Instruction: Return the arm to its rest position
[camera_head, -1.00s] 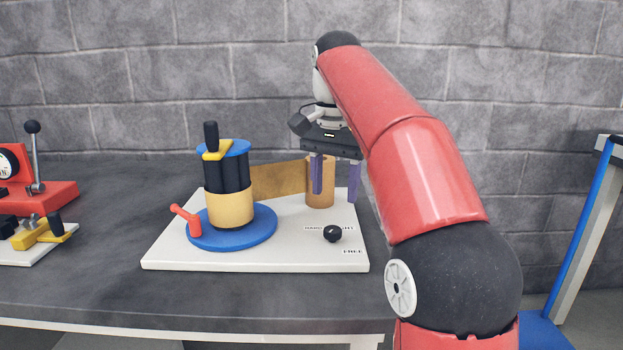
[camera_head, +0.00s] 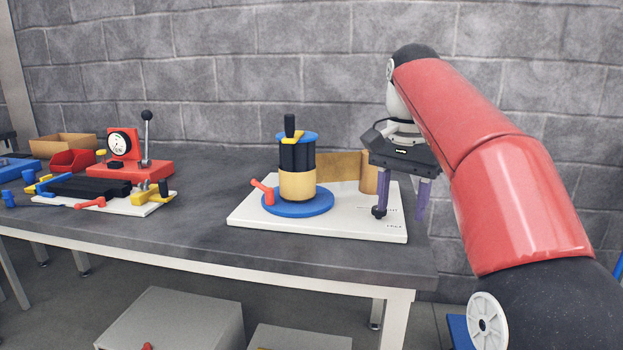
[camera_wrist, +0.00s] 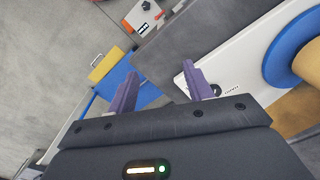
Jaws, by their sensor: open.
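My gripper (camera_head: 402,212) is open, with two purple fingers pointing down and nothing between them. In the head view it hangs at the right end of the white base plate (camera_head: 330,229) of the strip feed rack. One finger overlaps the black knob on the plate; I cannot tell whether they touch. My red arm comes in from the right. In the wrist view the gripper (camera_wrist: 160,80) shows its fingers spread beside the white plate's corner (camera_wrist: 215,65).
A blue turntable (camera_head: 300,207) carries a yellow and black cylinder (camera_head: 297,185). A tan roll (camera_head: 369,180) stands behind the gripper. Left on the grey table (camera_head: 200,245) are a red gauge press (camera_head: 125,168), a fixture on a white plate and bins. A grey cabinet (camera_head: 185,315) stands below.

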